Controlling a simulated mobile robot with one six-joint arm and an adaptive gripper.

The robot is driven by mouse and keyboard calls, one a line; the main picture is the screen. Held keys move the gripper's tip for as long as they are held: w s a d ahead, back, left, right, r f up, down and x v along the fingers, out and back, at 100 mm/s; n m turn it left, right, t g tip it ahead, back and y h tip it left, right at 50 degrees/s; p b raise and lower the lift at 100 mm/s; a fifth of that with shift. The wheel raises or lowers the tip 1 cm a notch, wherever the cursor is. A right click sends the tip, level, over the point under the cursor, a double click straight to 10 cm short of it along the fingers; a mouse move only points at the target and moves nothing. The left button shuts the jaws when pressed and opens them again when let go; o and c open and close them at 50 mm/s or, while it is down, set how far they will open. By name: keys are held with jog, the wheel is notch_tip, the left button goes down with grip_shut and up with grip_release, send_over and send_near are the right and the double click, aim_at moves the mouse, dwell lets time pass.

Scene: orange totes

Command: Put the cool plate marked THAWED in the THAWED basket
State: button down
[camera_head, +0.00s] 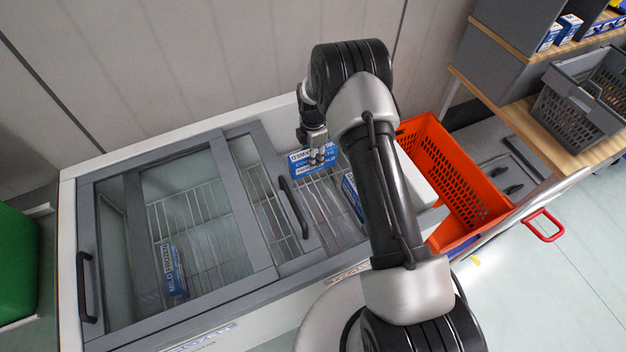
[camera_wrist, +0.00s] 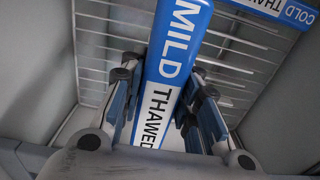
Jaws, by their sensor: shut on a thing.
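My gripper (camera_head: 316,152) is over the open right part of the chest freezer, shut on a blue and white plate (camera_head: 300,160). In the wrist view my gripper (camera_wrist: 160,95) has its fingers on both sides of this plate (camera_wrist: 180,40), which reads MILD THAWED. A second blue plate (camera_wrist: 283,10), reading COLD and THAW with the rest cut off, lies beyond it at the upper right. A blue plate (camera_head: 350,190) shows partly behind my arm in the head view. An orange basket (camera_head: 432,150) stands right of the freezer; I see no readable label on it.
The freezer (camera_head: 68,220) has sliding glass lids with dark handles (camera_head: 293,208). A plate reading MILD and apparently FROZEN (camera_head: 174,270) lies under the left glass. A grey basket (camera_head: 575,115) and small boxes (camera_head: 568,28) stand on shelves at the right. A green bin (camera_head: 15,265) is far left.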

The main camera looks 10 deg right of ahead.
notch_tip(320, 180, down, 11)
jog(key=b, duration=0.3)
jog(key=shift+f, duration=0.1)
jog(key=c, duration=1.7)
grip_release()
jog(key=shift+f, duration=0.15)
jog(key=o, duration=0.5)
